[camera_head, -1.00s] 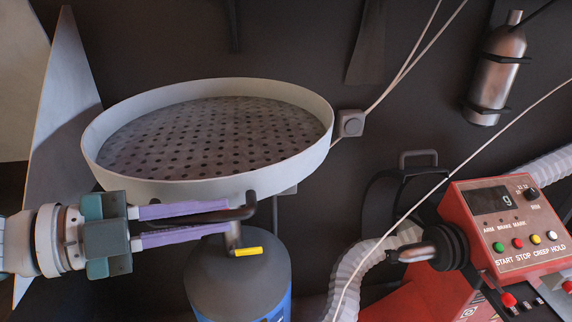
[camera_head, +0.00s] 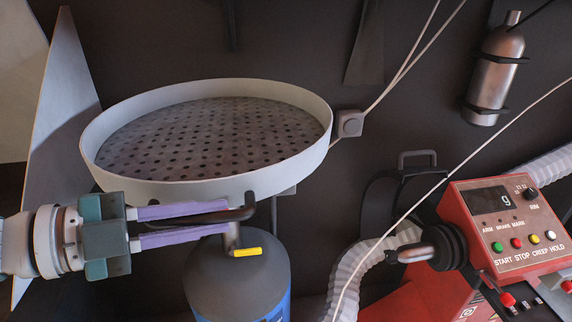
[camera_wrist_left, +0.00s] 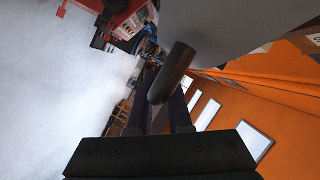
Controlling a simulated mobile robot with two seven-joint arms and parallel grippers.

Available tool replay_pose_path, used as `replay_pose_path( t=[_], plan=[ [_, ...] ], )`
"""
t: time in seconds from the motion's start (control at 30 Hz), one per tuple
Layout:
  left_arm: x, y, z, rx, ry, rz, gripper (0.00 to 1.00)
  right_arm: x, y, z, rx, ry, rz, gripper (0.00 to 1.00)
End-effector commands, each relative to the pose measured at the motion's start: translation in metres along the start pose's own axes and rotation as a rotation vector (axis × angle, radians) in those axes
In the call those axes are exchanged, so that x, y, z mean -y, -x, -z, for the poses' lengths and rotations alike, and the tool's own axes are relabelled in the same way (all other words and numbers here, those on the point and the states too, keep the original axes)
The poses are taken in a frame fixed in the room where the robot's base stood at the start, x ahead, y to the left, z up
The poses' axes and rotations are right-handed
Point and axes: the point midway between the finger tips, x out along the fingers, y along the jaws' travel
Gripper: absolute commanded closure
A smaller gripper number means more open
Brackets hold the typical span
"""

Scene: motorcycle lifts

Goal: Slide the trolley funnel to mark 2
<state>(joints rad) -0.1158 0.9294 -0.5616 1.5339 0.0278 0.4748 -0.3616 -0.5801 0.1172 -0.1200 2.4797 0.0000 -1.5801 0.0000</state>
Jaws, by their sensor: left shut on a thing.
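The trolley funnel, a wide round pan with a white rim (camera_head: 240,187) and a dark perforated plate, fills the upper left of the head view. It sits above a grey and blue tank (camera_head: 235,277) with a yellow-tipped lever (camera_head: 248,252). My left gripper (camera_head: 228,218) comes in from the left, below the rim. Its purple fingers are shut on a dark bar handle (camera_head: 241,213) at the funnel's front. The handle's round end (camera_wrist_left: 172,72) shows between the fingers in the left wrist view. My right gripper is out of view. No mark 2 can be made out.
A red control box (camera_head: 505,225) with a display and coloured buttons stands at the right, with a ribbed white hose (camera_head: 358,275) beside it. A thin white cable crosses in front. A metal bottle (camera_head: 495,75) is at upper right. A pale upright panel (camera_head: 62,130) stands left of the funnel.

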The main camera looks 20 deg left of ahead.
Motion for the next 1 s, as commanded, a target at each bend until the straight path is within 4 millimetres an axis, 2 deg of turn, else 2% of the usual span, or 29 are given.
replay_pose_path(
  t=[0.27,0.6,0.97,1.0],
  plan=[
    [0.006,0.002,0.004,0.0,0.0,0.0,1.0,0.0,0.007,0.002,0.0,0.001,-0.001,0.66],
    [0.053,0.013,0.032,-0.002,0.0,0.003,1.0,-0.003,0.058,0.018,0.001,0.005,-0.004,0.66],
    [0.052,0.013,0.032,-0.003,-0.001,0.002,1.0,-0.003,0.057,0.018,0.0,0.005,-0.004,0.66],
    [0.052,0.013,0.032,-0.002,0.0,0.002,0.78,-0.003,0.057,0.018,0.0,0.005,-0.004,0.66]
  ],
)
